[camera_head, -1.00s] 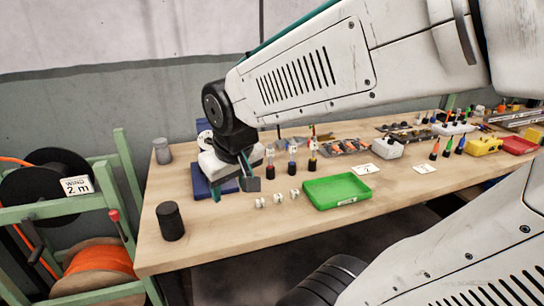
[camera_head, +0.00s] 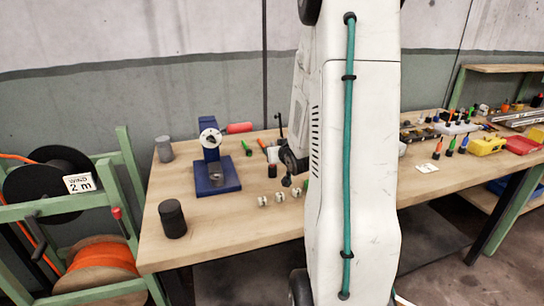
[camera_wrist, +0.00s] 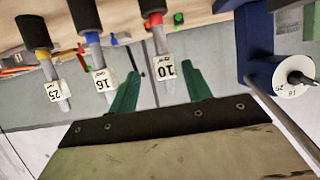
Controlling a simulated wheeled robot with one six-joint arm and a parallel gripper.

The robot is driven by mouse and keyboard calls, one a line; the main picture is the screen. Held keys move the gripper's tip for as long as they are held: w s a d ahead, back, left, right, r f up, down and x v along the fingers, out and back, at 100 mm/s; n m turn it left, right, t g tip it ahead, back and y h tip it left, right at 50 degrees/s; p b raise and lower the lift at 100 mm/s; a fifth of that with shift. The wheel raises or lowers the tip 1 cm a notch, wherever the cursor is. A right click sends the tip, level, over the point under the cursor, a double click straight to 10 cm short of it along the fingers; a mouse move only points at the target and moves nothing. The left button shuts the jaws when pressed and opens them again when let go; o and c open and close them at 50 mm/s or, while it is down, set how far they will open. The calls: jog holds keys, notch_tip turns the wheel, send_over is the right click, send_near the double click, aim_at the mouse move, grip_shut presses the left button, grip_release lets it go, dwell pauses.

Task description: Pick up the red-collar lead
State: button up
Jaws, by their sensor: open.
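In the wrist view, the red-collar lead (camera_wrist: 158,40) has a black end, a red collar and a tag marked 10. It appears between the two green fingers of my open gripper (camera_wrist: 160,88), with gaps on both sides; I cannot tell its depth. The blue-collar lead (camera_wrist: 92,45), tagged 16, and the yellow-collar lead (camera_wrist: 47,60), tagged 25, are to its left. In the head view, my arm hides most of the leads and my fingertips. A dark stand with a reddish part (camera_head: 272,170) shows beside my wrist.
A blue press (camera_head: 218,178) with a red handle (camera_head: 240,127) stands left of my gripper; it also shows in the wrist view (camera_wrist: 258,40). Small white cylinders (camera_head: 263,201) lie in front. A black cylinder (camera_head: 172,219) stands at the front left.

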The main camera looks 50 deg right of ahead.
jog(key=x, duration=0.5)
jog(key=shift+w+a, duration=0.25)
jog(key=shift+a, duration=0.1)
grip_shut()
jog(key=shift+r, duration=0.1)
